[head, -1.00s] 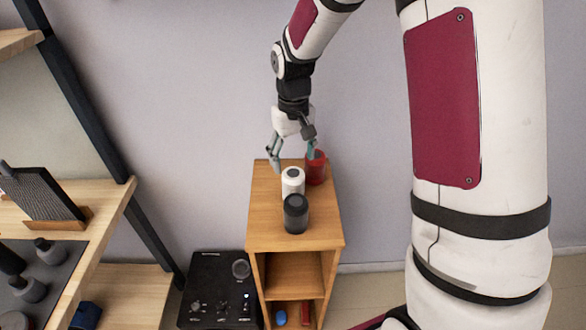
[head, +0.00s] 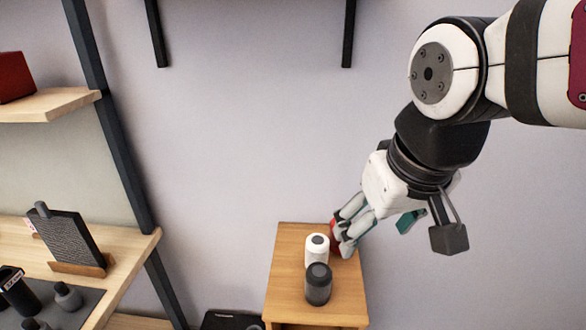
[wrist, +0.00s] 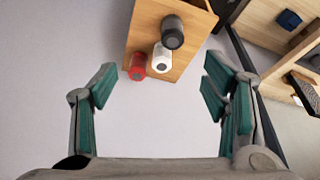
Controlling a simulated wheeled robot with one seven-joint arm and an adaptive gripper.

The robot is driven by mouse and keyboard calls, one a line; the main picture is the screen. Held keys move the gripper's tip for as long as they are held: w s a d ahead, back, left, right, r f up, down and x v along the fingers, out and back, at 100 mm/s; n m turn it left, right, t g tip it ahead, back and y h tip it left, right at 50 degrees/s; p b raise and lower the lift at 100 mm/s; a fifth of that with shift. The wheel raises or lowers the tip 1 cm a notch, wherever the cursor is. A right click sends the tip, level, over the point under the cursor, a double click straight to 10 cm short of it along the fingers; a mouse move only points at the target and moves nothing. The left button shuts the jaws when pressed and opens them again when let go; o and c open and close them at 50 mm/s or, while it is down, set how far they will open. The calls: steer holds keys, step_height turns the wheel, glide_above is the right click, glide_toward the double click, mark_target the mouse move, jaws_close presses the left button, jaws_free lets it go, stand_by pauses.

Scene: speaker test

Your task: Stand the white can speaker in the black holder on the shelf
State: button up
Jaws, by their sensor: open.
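The white can speaker (head: 316,251) stands upright on a small wooden cabinet (head: 289,262), just behind a dark grey can (head: 318,287). It also shows in the wrist view (wrist: 162,60), beyond my fingertips. My gripper (head: 395,232) is raised to the right of the cans. In the wrist view its fingers (wrist: 158,90) are wide apart with nothing between them. A black cylinder with a white label (head: 20,293) stands on the left shelf (head: 113,263); I cannot tell for sure that it is the holder.
A red can (wrist: 138,67) stands beside the white one; my fingers partly cover it in the head view. A ridged dark panel on a wooden stand (head: 68,240) and small grey pieces (head: 67,296) are on the left shelf. A dark post (head: 115,130) edges that shelf.

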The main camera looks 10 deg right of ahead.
steer(key=shift+o, duration=0.4)
steer(key=shift+t, duration=0.3)
steer(key=s, duration=0.4)
steer(key=shift+s+a, duration=0.1)
steer(key=m+g+p, duration=0.4)
steer(key=m+g, duration=0.1)
steer(key=m, duration=1.8)
glide_above(319, 241)
steer(key=shift+y, duration=0.3)
steer(key=f, duration=1.5)
steer(key=shift+s, duration=0.3)
steer(key=shift+w+f, duration=0.2)
steer(key=shift+f, duration=0.55)
step_height(319, 241, down, 8)
steer(key=shift+f, duration=0.25)
steer(key=f, duration=0.4)
steer(key=shift+w+f+p, duration=0.3)
steer(key=shift+f, duration=0.1)
